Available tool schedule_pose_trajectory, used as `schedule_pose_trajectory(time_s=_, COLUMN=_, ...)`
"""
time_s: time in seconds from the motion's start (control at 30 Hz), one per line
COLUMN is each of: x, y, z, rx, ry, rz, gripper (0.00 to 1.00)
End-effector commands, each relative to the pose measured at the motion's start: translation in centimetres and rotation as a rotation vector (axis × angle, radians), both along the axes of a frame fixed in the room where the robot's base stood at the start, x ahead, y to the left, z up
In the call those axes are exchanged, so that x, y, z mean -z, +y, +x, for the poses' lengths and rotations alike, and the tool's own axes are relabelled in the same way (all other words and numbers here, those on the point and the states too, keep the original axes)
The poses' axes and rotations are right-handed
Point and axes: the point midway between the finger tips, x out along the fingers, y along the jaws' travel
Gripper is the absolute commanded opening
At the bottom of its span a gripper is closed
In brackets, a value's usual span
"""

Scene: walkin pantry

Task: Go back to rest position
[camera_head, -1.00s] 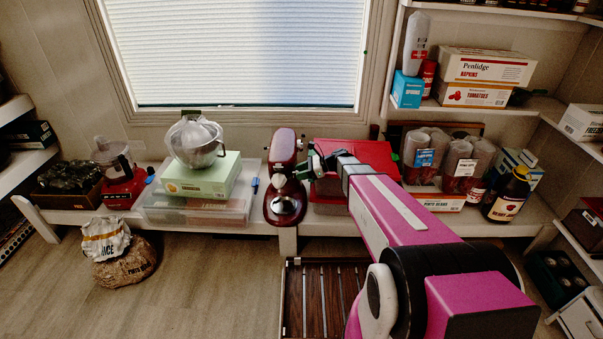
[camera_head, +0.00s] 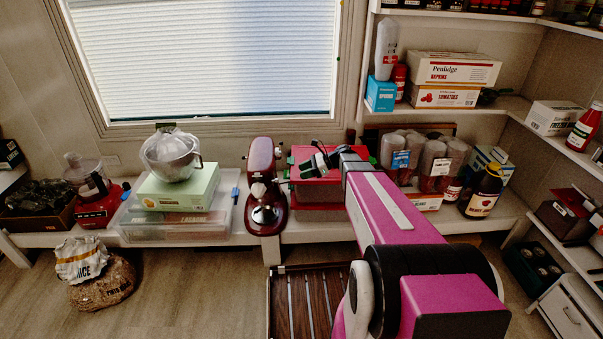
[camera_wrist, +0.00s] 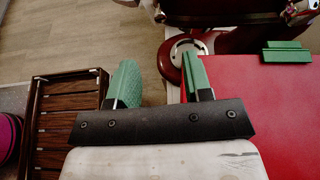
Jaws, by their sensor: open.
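My gripper (camera_head: 318,161) is open and empty. In the head view it is over the red lidded box (camera_head: 318,190) on the low white bench, just right of the dark red stand mixer (camera_head: 265,190). In the wrist view the two green fingers of my gripper (camera_wrist: 160,82) stand wide apart with nothing between them. The flat red lid (camera_wrist: 270,120) fills the right side there, with a green clip (camera_wrist: 287,52) at its far edge. Part of the mixer (camera_wrist: 172,62) shows beyond the fingers. My arm hides part of the bench.
A slatted wooden crate (camera_head: 310,310) stands on the floor before the bench. Sacks (camera_head: 95,275) lie on the floor at left.

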Motion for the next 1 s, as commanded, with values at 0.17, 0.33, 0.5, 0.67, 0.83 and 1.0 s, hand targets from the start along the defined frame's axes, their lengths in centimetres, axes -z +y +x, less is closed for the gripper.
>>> schedule_pose_trajectory(time_s=0.17, x=0.0, y=0.0, z=-0.1, rx=-0.002, ry=-0.001, rz=-0.002, gripper=0.46)
schedule_pose_trajectory(time_s=0.33, x=0.5, y=0.2, z=-2.0, rx=-0.052, ry=-0.074, rz=-0.08, gripper=0.46)
schedule_pose_trajectory(time_s=0.5, x=1.9, y=-0.3, z=-6.5, rx=-0.222, ry=-0.274, rz=-0.294, gripper=0.46)
schedule_pose_trajectory(time_s=0.67, x=3.1, y=-2.1, z=-11.5, rx=-0.494, ry=-0.505, rz=-0.536, gripper=0.46)
schedule_pose_trajectory(time_s=0.83, x=3.2, y=-5.1, z=-16.1, rx=-0.871, ry=-0.728, rz=-0.764, gripper=0.46)
schedule_pose_trajectory(time_s=1.0, x=2.6, y=-7.6, z=-18.6, rx=-1.183, ry=-0.854, rz=-0.893, gripper=0.46)
